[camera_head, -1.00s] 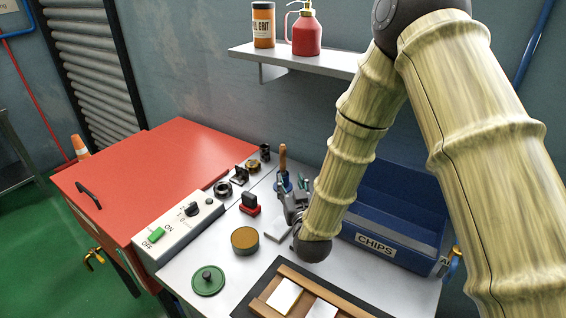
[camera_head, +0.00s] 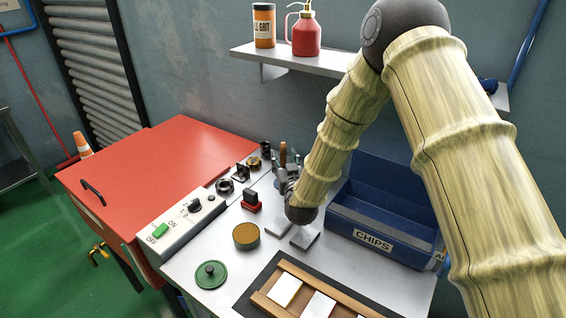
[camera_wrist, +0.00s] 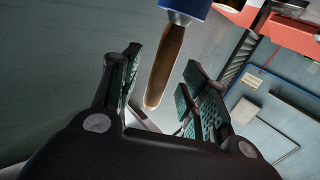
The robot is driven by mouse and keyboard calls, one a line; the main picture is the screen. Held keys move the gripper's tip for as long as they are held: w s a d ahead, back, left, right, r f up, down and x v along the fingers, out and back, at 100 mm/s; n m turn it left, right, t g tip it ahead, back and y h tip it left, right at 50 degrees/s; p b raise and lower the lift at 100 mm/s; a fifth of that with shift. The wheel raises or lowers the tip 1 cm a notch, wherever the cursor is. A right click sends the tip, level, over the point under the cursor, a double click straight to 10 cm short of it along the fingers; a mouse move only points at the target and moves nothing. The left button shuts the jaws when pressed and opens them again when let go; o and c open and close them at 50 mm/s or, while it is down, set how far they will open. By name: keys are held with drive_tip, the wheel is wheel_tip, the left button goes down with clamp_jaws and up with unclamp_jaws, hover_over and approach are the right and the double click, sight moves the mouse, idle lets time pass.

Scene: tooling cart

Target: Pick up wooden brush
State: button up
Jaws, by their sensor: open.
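The wooden brush shows as a brown rounded handle (camera_wrist: 166,65) in the wrist view, coming out of a blue holder (camera_wrist: 187,8). In the head view the brush handle (camera_head: 283,154) stands upright at the back of the cart top, with its lower part hidden behind my gripper. My gripper (camera_head: 289,175) is beside it, partly covered by my arm. In the wrist view my gripper (camera_wrist: 162,68) is open, with the handle showing between its two fingers. I cannot tell whether either finger touches it. The brush's other end is hidden in the holder.
A blue CHIPS bin (camera_head: 378,218) stands right of my arm. Small dark parts, a red-based block (camera_head: 250,201), a round tin (camera_head: 246,236) and a green lid (camera_head: 211,274) lie to the left. A wooden tray (camera_head: 268,303) is in front. A shelf (camera_head: 340,63) hangs above.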

sight(283, 143)
drive_tip(key=shift+w+a+r, duration=0.2)
drive_tip(key=shift+w+r, duration=0.25)
drive_tip(key=shift+r, duration=0.05)
drive_tip(key=shift+w+f, duration=0.55)
drive_tip(key=shift+w, duration=0.2)
drive_tip(key=shift+s+r, duration=0.15)
drive_tip(key=shift+r, duration=0.05)
drive_tip(key=shift+s+r, duration=0.1)
drive_tip(key=c, duration=0.3)
clamp_jaws()
wheel_tip(283, 143, up, 10)
drive_tip(key=shift+f+b, duration=0.1)
drive_tip(key=shift+b, duration=1)
